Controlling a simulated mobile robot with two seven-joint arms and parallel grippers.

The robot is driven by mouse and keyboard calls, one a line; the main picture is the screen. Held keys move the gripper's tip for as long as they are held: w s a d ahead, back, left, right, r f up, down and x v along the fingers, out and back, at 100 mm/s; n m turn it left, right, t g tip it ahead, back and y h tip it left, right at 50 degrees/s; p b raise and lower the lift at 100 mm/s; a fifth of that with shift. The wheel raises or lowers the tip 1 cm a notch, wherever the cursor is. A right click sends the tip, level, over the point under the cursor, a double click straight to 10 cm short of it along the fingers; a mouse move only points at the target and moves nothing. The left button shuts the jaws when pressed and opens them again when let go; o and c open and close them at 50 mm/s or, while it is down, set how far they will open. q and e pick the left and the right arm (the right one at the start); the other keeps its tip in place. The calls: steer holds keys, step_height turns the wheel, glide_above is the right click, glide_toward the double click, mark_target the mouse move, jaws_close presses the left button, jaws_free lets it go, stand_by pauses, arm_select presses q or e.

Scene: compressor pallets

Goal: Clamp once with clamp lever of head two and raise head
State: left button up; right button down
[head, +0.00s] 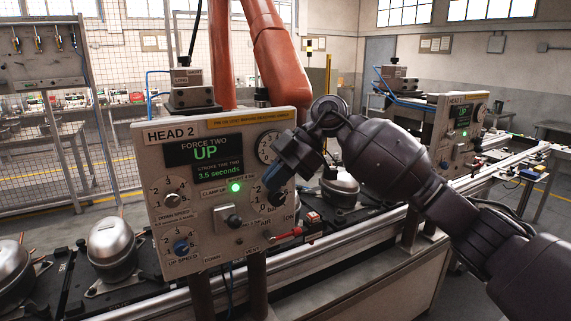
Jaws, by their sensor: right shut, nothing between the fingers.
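The head two panel (160,215) is a beige control box left of centre. Its display (204,150) reads "FORCE TWO UP" and "3.5 seconds". A green lamp (236,187) is lit beside a "CLAMP UP" label. Below it, a small dark-knobbed lever (233,221) sits on a grey plate, which appears to be the clamp lever. My right gripper (273,182) is shut and empty, in front of the panel's right side, up and right of that lever and apart from it. It hides part of a dial. My left gripper is not in view.
A red-handled air valve (288,235) sticks out at the panel's lower right. Silver compressors (112,246) stand on the conveyor behind and beside the panel. An orange robot arm (280,70) rises behind. A second panel (459,135) stands further right.

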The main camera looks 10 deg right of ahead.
mark_target(231, 221)
arm_select(q)
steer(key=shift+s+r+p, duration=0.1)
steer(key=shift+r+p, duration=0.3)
steer(key=shift+p, duration=0.15)
arm_select(e)
steer(key=x, duration=0.7)
steer(key=shift+a+f, duration=0.3)
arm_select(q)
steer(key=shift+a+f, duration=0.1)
arm_select(e)
steer(key=shift+s+d+f, duration=0.1)
steer(key=shift+s, duration=0.05)
